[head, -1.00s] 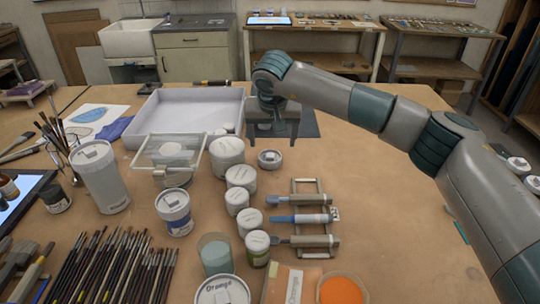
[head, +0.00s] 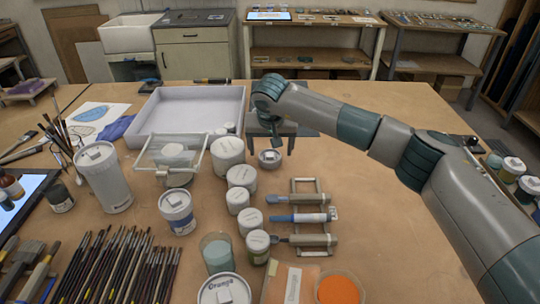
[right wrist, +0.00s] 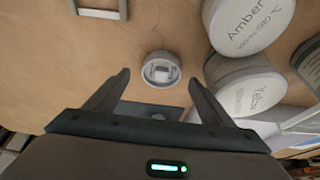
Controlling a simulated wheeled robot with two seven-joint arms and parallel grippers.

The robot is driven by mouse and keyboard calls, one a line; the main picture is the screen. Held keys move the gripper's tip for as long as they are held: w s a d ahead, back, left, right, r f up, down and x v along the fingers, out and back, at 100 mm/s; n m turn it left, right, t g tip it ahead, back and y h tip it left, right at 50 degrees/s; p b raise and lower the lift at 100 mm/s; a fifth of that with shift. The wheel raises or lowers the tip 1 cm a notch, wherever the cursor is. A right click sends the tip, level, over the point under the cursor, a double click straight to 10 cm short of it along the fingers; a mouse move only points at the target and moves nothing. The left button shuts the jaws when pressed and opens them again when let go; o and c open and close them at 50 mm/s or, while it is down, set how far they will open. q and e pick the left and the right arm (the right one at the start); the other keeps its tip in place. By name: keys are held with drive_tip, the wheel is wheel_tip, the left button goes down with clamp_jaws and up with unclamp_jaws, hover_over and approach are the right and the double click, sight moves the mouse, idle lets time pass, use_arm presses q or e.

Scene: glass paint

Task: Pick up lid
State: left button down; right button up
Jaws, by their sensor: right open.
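A small round grey-white lid (head: 270,159) with a raised grey centre lies on the table, right of the row of white-topped jars. In the right wrist view the lid (right wrist: 161,70) shows whole, just beyond and between my fingertips. My right gripper (head: 272,148) is open and empty, with its fingers pointing down at the far side of the lid. In the right wrist view my right gripper (right wrist: 158,77) has its two fingers wide apart, with no contact visible. My left gripper is not in view.
White-lidded jars (head: 228,152) stand close left of the lid, with a grey-white tray (head: 185,112) behind them. A rack with tools (head: 328,217) lies in front. An open orange paint pot (head: 340,290) stands near the front. The table right of the lid is bare.

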sight(270, 155)
drive_tip(key=shift+p+x, duration=0.5)
drive_tip(key=shift+x, duration=1.1)
drive_tip(key=shift+a, duration=0.1)
drive_tip(key=c, duration=1.1)
